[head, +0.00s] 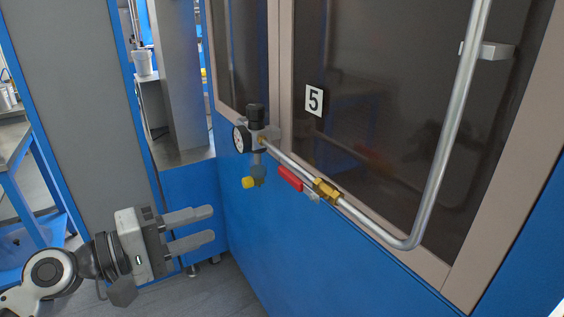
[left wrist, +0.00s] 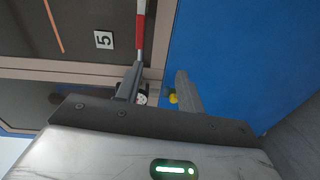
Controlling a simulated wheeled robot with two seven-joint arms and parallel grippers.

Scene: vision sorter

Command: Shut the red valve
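The red valve handle (head: 290,178) lies along the silver pipe (head: 362,220), roughly parallel to it, beside a brass valve body (head: 326,190). My left gripper (head: 211,224) is open and empty, left of and below the handle in the head view, apart from it. In the left wrist view the red handle (left wrist: 140,32) shows at the top, beyond the tip of the left finger. The open fingers (left wrist: 160,70) have nothing between them that they touch. My right gripper is not in view.
A regulator with a black knob (head: 256,115), round gauge (head: 239,138) and yellow part (head: 248,182) sits at the pipe's left end. The blue cabinet (head: 270,235) with a dark window labelled 5 (head: 314,101) stands behind. Open floor (head: 215,287) shows below the gripper.

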